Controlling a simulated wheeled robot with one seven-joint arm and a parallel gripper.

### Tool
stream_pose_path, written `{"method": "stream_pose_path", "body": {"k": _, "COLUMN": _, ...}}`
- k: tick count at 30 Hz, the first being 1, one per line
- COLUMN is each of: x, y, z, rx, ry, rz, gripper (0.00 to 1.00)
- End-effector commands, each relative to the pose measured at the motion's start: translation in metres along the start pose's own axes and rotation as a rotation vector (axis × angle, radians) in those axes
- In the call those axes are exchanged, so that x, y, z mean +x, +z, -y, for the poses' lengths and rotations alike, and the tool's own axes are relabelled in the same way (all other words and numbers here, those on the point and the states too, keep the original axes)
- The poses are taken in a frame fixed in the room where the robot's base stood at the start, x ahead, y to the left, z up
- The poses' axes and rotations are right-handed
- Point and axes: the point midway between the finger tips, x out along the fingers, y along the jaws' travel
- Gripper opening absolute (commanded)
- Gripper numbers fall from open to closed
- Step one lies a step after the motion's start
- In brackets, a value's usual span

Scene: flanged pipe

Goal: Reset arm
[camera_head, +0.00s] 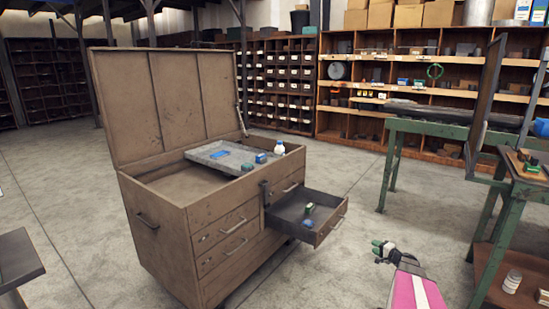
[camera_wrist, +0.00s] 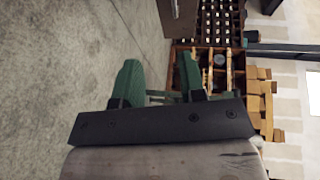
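My gripper (camera_head: 380,251) is in the lower right of the head view, in the air to the right of the tool chest and clear of it. In the wrist view my gripper (camera_wrist: 160,80) shows two green fingers spread apart with nothing between them. The brown tool chest (camera_head: 190,210) stands with its lid (camera_head: 165,105) raised. One small upper-right drawer (camera_head: 328,232) is pulled out, with a green item (camera_head: 309,208) and a blue item (camera_head: 308,223) inside. The flanged pipe cannot be made out.
A grey tray (camera_head: 205,153) with small blue items sits in the chest top. A green-legged workbench (camera_head: 412,126) and a nearer table (camera_head: 515,190) stand at right. Shelves (camera_head: 350,120) line the back. A dark tabletop edge (camera_head: 18,262) is at lower left. Open floor lies between.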

Motion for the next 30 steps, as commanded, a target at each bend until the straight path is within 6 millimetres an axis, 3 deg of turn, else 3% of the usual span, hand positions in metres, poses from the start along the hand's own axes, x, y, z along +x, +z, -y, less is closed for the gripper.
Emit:
{"method": "stream_pose_path", "body": {"k": 11, "x": 0.018, "y": 0.063, "z": 0.025, "rx": -0.055, "ry": 0.101, "rz": 0.143, "gripper": 0.38}}
{"method": "stream_pose_path", "body": {"k": 17, "x": 0.026, "y": 0.118, "z": 0.043, "rx": -0.108, "ry": 0.202, "rz": 0.264, "gripper": 0.38}}
{"method": "stream_pose_path", "body": {"k": 23, "x": 0.026, "y": 0.201, "z": 0.068, "rx": -0.203, "ry": 0.371, "rz": 0.434, "gripper": 0.38}}
{"method": "stream_pose_path", "body": {"k": 30, "x": -0.004, "y": 0.312, "z": 0.1, "rx": -0.395, "ry": 0.687, "rz": 0.65, "gripper": 0.38}}
